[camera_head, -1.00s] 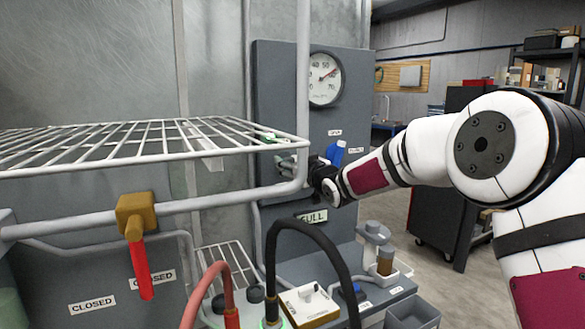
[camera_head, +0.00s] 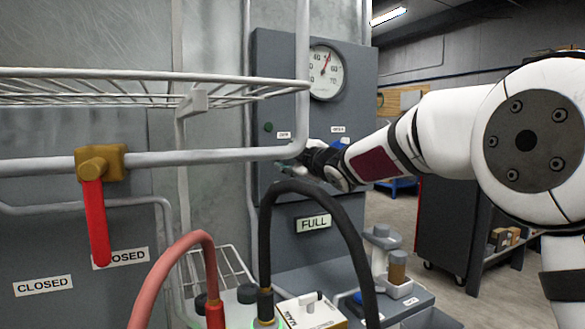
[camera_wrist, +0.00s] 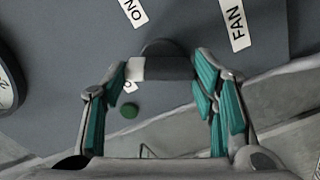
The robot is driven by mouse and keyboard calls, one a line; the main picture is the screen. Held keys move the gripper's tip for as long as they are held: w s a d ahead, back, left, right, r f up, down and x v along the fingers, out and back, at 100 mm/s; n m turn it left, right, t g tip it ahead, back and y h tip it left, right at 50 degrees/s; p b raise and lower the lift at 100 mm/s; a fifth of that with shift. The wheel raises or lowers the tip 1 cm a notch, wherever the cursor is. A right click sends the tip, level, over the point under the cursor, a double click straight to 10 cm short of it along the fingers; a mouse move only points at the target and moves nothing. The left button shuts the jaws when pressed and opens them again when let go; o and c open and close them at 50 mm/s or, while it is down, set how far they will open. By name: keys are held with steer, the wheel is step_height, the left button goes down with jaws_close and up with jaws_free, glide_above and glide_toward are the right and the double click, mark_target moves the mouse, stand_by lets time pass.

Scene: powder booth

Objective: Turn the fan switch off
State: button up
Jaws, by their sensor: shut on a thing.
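In the wrist view the fan switch (camera_wrist: 168,67) is a dark grey lever with a pale end face, on the grey panel between an ON label (camera_wrist: 132,11) and a partly hidden label (camera_wrist: 130,86). A FAN label (camera_wrist: 235,22) is at the upper right. My gripper (camera_wrist: 160,75) has its teal-padded fingers on either side of the switch and is shut on it. In the head view my gripper (camera_head: 286,170) is at the panel, below the gauge; the switch is hidden there by the wrist and pipe.
A white pipe and wire shelf (camera_head: 150,75) stand close in front of my gripper. A gauge (camera_head: 325,73) is above, a FULL label (camera_head: 313,223) below. A black hose (camera_head: 310,190) arches under the wrist. A red valve handle (camera_head: 97,220) hangs at left.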

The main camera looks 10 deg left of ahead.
steer(key=n+b, duration=0.3)
steer(key=n, duration=0.2)
steer(key=shift+a+b, duration=0.1)
steer(key=shift+b, duration=0.2)
steer(key=shift+n, duration=0.4)
steer(key=o, duration=1.2)
steer(key=shift+c, duration=0.2)
steer(key=shift+s, duration=0.1)
steer(key=v, duration=1.2)
